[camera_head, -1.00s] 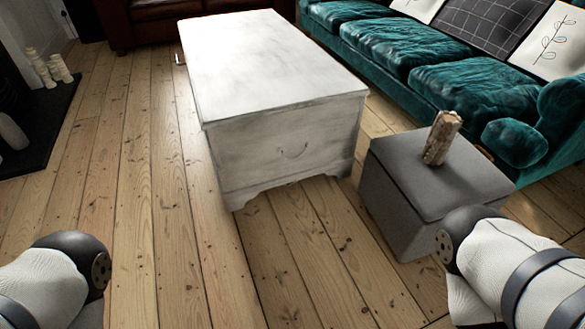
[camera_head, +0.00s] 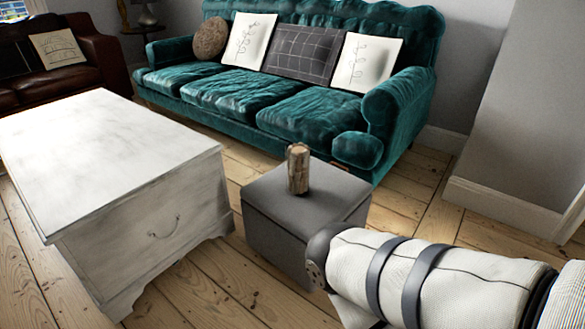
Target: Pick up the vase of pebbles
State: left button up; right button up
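The vase of pebbles (camera_head: 298,169) stands upright on a grey square ottoman (camera_head: 335,192). It is a small brown and tan cylinder, and single pebbles are too small to make out. My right arm comes in from the right edge, in front of and to the right of the ottoman. Its visible part ends just in front of the ottoman's right side, and no gripper fingers show. My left arm and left gripper are out of view. Nothing is touching the vase.
A white wooden chest (camera_head: 95,150) stands to the left of the ottoman. A teal sofa (camera_head: 300,112) with several cushions runs behind it. A brown leather sofa (camera_head: 85,76) is at far left. Bare floorboards (camera_head: 400,205) lie open right of the ottoman, up to the wall.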

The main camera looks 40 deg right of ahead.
aim_at(299, 149)
jog(key=i+j+z, duration=0.2)
jog(key=z, duration=0.2)
jog(key=i+j+z, duration=0.6)
jog(key=z, duration=0.15)
jog(key=i+j+z, duration=0.15)
jog(key=j+z, duration=0.25)
jog(key=i+j+z, duration=0.1)
jog(key=j+z, duration=0.7)
jog(key=j, duration=0.2)
